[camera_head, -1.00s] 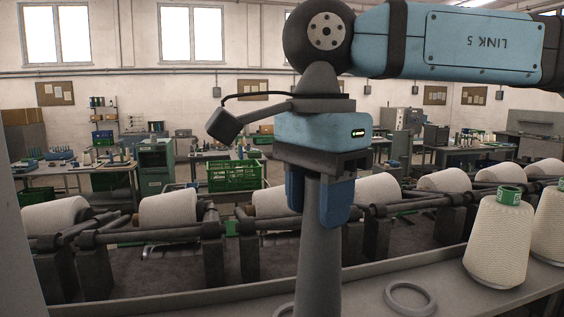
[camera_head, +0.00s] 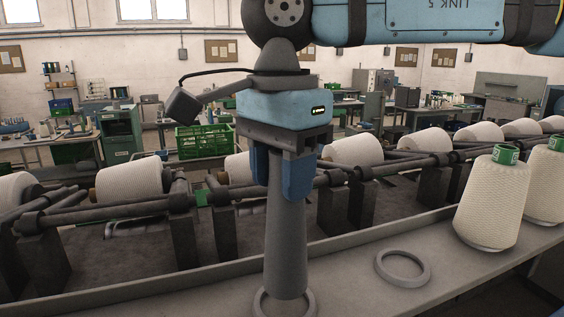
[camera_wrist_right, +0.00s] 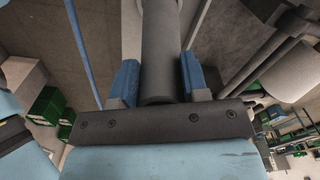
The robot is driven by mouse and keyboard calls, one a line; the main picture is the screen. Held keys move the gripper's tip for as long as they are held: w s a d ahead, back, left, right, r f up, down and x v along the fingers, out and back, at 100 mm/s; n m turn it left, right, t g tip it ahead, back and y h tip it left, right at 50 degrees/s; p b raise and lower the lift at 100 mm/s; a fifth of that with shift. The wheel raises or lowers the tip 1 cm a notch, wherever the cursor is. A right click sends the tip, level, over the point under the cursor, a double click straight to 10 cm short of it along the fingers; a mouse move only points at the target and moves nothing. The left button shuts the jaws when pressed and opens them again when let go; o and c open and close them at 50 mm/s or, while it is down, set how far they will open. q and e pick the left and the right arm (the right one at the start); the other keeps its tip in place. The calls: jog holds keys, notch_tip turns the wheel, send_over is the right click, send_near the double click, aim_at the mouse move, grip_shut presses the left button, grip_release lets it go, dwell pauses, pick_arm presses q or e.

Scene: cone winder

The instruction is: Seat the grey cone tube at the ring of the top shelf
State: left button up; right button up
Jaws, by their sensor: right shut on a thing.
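The grey cone tube (camera_head: 287,240) hangs upright, wide end down, in my right gripper (camera_head: 279,192). The gripper's blue fingers are shut on its upper part. In the right wrist view the tube (camera_wrist_right: 160,45) runs between the two fingers (camera_wrist_right: 158,60). A grey ring (camera_head: 308,306) lies on the shelf (camera_head: 345,290) at the bottom edge of the head view. The tube's lower end overlaps this ring in the picture. I cannot tell whether it touches the shelf or is slightly above it. My left gripper is not in view.
A second, empty grey ring (camera_head: 424,279) lies to the right on the shelf. Beyond it stand full cream yarn cones (camera_head: 490,205) with green tops. Behind the shelf is the winder with several yarn cones on dark rollers (camera_head: 110,207). A green crate (camera_head: 203,142) stands farther back.

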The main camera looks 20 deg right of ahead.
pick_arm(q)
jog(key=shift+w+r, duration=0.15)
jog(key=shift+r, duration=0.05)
pick_arm(e)
jog(key=shift+s+r, duration=0.1)
jog(key=shift+s, duration=0.05)
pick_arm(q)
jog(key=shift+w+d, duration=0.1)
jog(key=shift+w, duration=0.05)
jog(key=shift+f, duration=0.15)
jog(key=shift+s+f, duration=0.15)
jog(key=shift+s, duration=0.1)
pick_arm(e)
jog(key=shift+a, duration=0.1)
pick_arm(q)
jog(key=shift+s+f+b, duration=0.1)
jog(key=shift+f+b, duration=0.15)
jog(key=shift+b, duration=0.15)
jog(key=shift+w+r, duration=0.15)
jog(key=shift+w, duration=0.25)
